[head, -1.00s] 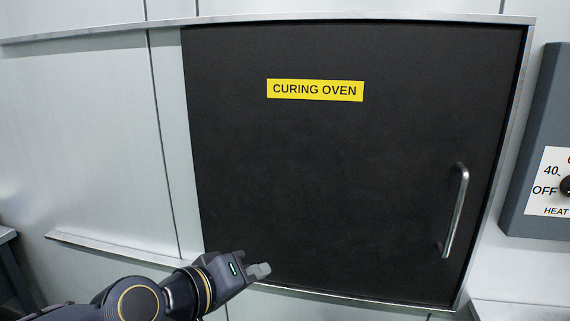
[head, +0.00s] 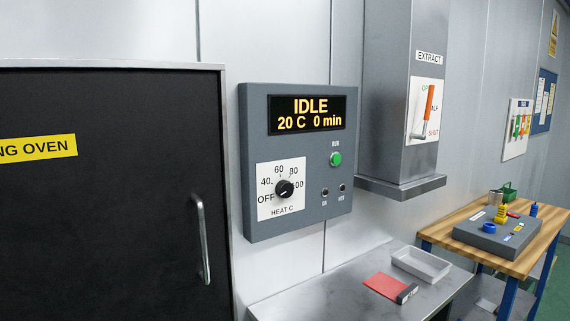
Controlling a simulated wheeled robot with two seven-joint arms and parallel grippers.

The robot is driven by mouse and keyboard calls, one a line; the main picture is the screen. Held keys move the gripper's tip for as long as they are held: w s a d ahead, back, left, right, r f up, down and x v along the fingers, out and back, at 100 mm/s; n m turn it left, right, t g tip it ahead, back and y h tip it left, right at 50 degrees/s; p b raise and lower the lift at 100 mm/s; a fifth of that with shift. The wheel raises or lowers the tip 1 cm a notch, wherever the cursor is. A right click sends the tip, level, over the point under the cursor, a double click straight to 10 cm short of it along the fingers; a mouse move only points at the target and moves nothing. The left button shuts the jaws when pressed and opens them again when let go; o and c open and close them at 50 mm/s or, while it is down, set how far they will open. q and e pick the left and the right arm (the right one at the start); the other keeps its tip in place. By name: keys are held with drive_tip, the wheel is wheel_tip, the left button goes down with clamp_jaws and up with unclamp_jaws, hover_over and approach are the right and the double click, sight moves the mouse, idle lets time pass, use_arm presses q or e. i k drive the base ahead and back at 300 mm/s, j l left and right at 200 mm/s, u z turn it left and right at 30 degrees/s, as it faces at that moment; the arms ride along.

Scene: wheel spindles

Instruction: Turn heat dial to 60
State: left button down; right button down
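The heat dial (head: 285,191) is a black knob on a white plate (head: 267,209) marked OFF, 40, 60, 80, a partly covered number ending in 00, and HEAT C. The plate is at the lower left of the grey control box (head: 298,232). Which mark the knob points to is too small to tell. The display (head: 307,114) above reads IDLE, 20 C, 0 min. Neither of my grippers is in view, and nothing touches the dial.
The black curing oven door (head: 100,220) with its handle (head: 202,240) is at left. A green RUN button (head: 335,159) sits right of the dial. The extract duct (head: 385,90) is further right. A metal bench (head: 350,295) below holds a white tray (head: 421,265) and red item (head: 385,286).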

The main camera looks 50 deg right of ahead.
sight(284, 188)
drive_tip(key=z, duration=1.7)
